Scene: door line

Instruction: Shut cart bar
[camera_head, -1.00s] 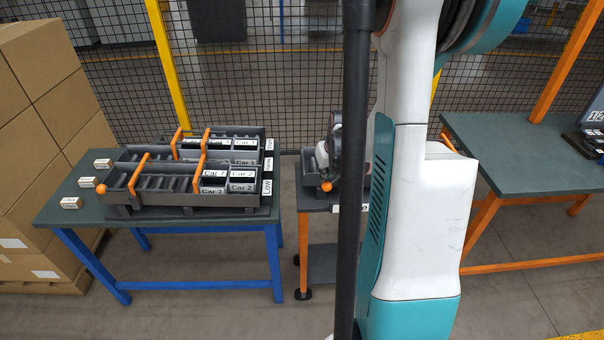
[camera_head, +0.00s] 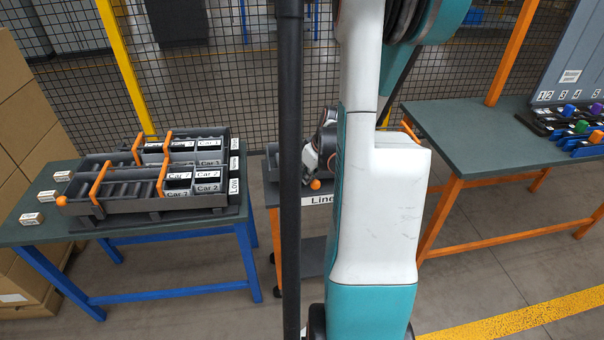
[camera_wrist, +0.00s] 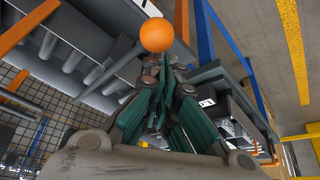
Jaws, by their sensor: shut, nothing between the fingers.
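The cart (camera_head: 275,198) with orange legs and a front label reading "Line" stands between the two tables, partly hidden behind my column and arm. An orange ball knob (camera_head: 315,184) shows at the cart's front. In the wrist view an orange ball (camera_wrist: 156,35) sits on the end of a grey rod (camera_wrist: 112,62), beside a grey tray with slots (camera_wrist: 75,30). My gripper (camera_wrist: 168,70), with dark green finger pads, is shut and empty. Its tips appear just below the ball in the picture; I cannot tell whether they touch it.
A blue-legged table (camera_head: 20,234) on the left holds grey racks (camera_head: 130,206) with orange bars and "Car" labels, plus small boxes. An orange-legged table (camera_head: 460,140) on the right holds coloured parts. A mesh fence (camera_head: 205,80) stands behind. Cardboard boxes (camera_head: 20,110) are at far left.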

